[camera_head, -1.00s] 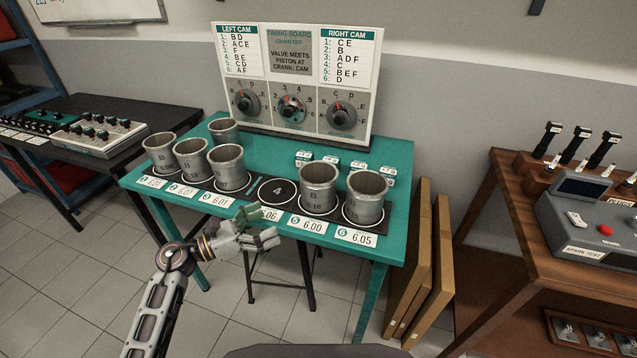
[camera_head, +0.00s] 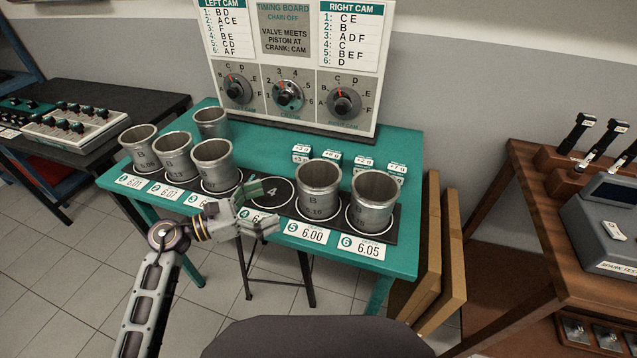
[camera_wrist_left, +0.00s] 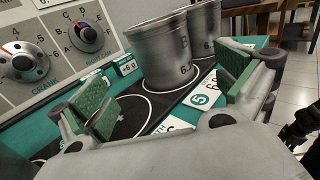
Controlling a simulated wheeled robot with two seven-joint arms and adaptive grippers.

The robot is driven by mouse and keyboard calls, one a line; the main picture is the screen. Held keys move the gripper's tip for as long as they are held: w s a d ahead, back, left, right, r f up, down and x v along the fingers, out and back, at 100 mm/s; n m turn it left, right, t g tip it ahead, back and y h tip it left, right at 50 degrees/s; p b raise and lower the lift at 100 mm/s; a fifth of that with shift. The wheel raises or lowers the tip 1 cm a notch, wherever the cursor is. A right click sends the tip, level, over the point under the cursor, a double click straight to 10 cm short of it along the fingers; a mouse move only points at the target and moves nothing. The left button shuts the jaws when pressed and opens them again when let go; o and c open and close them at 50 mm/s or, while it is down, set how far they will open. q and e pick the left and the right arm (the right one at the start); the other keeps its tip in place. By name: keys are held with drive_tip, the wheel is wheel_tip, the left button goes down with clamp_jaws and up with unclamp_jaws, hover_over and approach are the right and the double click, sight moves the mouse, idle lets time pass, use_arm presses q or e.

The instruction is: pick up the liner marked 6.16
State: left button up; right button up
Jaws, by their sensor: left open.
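The liner on spot 5 (camera_head: 319,192), a grey metal cylinder, stands upright on the rack; its small marking looks like B and 6.16, though the first digit is unclear. It also shows in the left wrist view (camera_wrist_left: 167,55), beyond and between my green-padded fingers. My left gripper (camera_head: 262,205) is open and empty at the front of empty spot 4 (camera_head: 273,190), to the left of that liner and apart from it. The left wrist view also shows the gripper's spread fingers (camera_wrist_left: 168,92).
Another liner (camera_head: 372,200) stands close on the right, on spot 6. Three more liners stand on spots 1 to 3, the spot 3 one (camera_head: 215,165) nearest. A further liner (camera_head: 211,122) stands behind them. The timing board (camera_head: 287,80) rises at the table's back.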

sight(300, 193)
use_arm(q)
drive_tip(key=shift+s, duration=0.15)
drive_tip(key=shift+p+x, duration=0.4)
drive_tip(key=shift+x, duration=2.85)
drive_tip(key=shift+w+d, duration=0.3)
drive_tip(key=shift+d, duration=0.35)
drive_tip(key=shift+w+d, duration=0.2)
drive_tip(key=shift+d, duration=0.1)
use_arm(e)
drive_tip(key=shift+s+d, duration=0.45)
drive_tip(key=shift+s, duration=0.05)
use_arm(q)
drive_tip(key=shift+d, duration=0.15)
use_arm(e)
drive_tip(key=shift+s, duration=0.1)
